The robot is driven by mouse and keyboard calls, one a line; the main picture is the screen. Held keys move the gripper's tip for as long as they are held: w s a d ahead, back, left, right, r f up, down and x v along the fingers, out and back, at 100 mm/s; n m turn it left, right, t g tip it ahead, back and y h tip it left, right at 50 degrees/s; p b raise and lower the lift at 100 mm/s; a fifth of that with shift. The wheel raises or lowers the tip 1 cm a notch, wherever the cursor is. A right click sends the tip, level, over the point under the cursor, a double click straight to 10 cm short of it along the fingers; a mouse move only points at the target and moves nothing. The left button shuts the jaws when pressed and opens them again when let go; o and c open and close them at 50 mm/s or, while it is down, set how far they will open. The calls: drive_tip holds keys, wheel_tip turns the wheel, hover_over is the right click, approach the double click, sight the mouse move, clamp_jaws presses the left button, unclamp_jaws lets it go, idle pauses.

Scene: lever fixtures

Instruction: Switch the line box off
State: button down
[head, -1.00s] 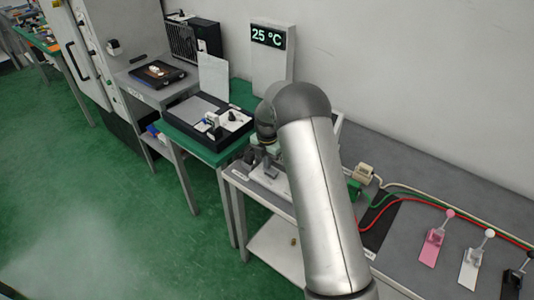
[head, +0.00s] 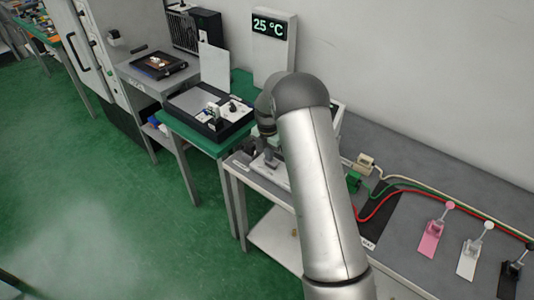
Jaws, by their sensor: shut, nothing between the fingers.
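My arm reaches over the near end of the grey bench and hides much of what stands there. My gripper (head: 269,153) shows only in part, left of the arm's elbow; its fingers look dark and closed, with nothing seen between them. It is low over a light grey fixture (head: 278,177), of which only the left part shows. A pale panel edge (head: 338,116) shows right of the arm. I cannot tell for certain which of these is the line box. Its switch or lever is hidden, and I cannot tell whether the gripper touches it.
On the bench to the right are pink (head: 432,238), white (head: 470,258) and black (head: 509,280) lever plates, with red, green and cream cables (head: 405,184). A green table (head: 192,134) with a black tray stands left. A 25 °C display (head: 274,27) is behind.

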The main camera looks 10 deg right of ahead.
drive_tip(key=shift+s+d+r, duration=0.15)
drive_tip(key=shift+s+d, duration=0.1)
wheel_tip(320, 180, up, 14)
drive_tip(key=w+a, duration=0.1)
drive_tip(key=w, duration=0.1)
drive_tip(key=shift+w+a+b, duration=0.15)
drive_tip(key=shift+a+b, duration=0.15)
drive_tip(key=shift+a, duration=0.1)
idle(0.4)
